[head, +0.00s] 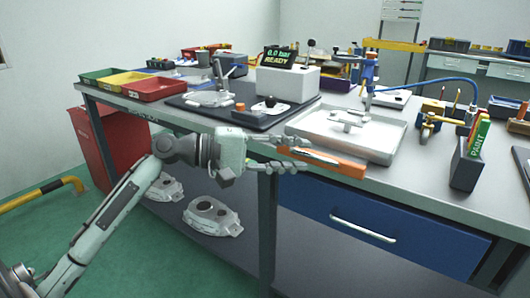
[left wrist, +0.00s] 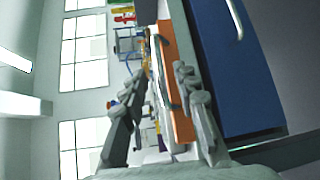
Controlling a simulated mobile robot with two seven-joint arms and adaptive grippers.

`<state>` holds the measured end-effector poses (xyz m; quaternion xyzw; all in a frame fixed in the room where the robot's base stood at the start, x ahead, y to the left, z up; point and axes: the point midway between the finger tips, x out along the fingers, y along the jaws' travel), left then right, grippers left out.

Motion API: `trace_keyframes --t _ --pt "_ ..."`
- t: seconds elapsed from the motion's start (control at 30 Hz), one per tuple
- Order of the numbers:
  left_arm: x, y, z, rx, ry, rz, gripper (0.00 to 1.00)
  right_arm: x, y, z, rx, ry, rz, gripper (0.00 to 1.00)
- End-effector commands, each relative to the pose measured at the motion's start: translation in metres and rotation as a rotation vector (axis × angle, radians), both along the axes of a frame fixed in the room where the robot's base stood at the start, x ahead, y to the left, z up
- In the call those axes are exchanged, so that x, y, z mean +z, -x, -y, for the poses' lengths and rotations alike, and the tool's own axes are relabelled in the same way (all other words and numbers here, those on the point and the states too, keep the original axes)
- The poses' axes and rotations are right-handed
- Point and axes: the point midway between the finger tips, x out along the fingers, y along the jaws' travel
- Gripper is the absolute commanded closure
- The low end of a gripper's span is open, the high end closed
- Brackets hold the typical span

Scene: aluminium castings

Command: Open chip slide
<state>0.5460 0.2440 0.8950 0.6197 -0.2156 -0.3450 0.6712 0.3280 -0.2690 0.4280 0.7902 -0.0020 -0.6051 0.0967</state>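An orange bar (head: 345,167), possibly the chip slide or its front, lies along the front edge of the bench, just before a white tray (head: 372,148). My left gripper (head: 306,155) is at the left end of this bar, with one finger on the upper side and one on the lower side. The fingers are apart. In the left wrist view, the orange bar (left wrist: 178,85) shows between and beyond the spread fingers of the left gripper (left wrist: 162,72). I cannot tell whether either finger touches it. My right gripper is out of view.
A blue drawer (head: 375,235) with a pale handle is below the bench top. Green, yellow and red bins (head: 153,88) stand at the back left. A dark holder (head: 467,165) stands right of the tray. Castings (head: 212,215) lie on the lower shelf.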

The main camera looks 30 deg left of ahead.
Motion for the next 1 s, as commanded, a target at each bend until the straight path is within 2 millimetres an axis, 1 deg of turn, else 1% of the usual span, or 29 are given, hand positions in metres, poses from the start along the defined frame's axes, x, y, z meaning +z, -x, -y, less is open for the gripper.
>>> trace_keyframes --t 0.03,0.2,0.4,0.6,1.0 --pt "0.0 0.008 -0.009 0.003 -0.001 -0.003 0.7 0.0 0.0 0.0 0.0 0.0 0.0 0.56" --pt "0.005 0.032 -0.036 0.003 -0.001 -0.002 0.7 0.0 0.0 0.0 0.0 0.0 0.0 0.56" --pt "0.01 0.052 -0.057 0.002 -0.001 -0.001 0.7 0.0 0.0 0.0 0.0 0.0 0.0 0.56" --pt "0.012 0.059 -0.064 0.001 -0.001 -0.001 0.7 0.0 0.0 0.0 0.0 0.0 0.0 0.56" --pt "0.012 0.059 -0.064 0.0 -0.001 0.001 0.7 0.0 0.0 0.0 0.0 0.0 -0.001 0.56"
